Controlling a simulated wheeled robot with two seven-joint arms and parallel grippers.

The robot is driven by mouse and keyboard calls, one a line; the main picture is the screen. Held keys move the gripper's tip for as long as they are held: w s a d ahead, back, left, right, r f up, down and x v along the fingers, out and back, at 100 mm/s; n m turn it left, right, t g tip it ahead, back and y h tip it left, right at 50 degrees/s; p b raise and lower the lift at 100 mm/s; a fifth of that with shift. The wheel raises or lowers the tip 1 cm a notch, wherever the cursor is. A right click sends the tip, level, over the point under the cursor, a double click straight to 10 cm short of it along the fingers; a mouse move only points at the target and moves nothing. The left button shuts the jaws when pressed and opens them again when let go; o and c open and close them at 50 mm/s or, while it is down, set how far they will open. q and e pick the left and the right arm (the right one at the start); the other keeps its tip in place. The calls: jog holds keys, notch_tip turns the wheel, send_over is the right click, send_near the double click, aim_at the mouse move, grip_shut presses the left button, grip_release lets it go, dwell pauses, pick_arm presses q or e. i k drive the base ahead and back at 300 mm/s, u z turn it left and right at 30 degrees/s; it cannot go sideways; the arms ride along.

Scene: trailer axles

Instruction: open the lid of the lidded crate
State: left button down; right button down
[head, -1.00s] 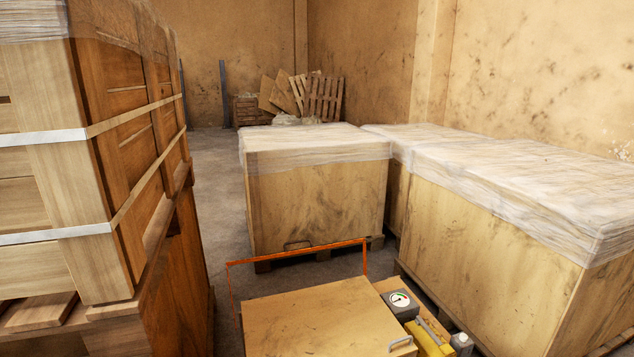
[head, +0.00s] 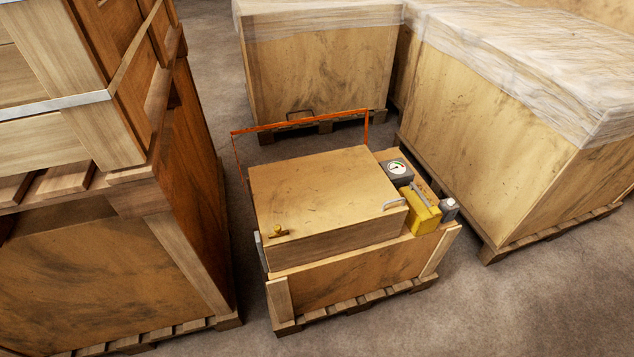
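The lidded crate (head: 350,284) is a wooden box on a pallet in the middle of the head view. Its lid (head: 325,190) is a thick wooden cover, lying flat and closed. A pale handle (head: 394,203) sits at the lid's front right corner. A small brass-coloured fitting (head: 278,231) sits at its front left corner. An orange frame (head: 300,124) stands up around the back of the crate. Neither of my grippers shows in the view.
A gauge box (head: 397,172), a yellow case (head: 421,211) and a small bottle (head: 449,209) stand right of the lid. Strapped wooden crates (head: 60,90) rise close on the left. Wrapped crates (head: 318,72) stand behind and to the right (head: 500,150). Bare floor (head: 440,320) lies in front.

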aim_at(318, 193)
jog(key=z, duration=2.25)
jog(key=i, duration=2.2)
jog(key=u, duration=3.45)
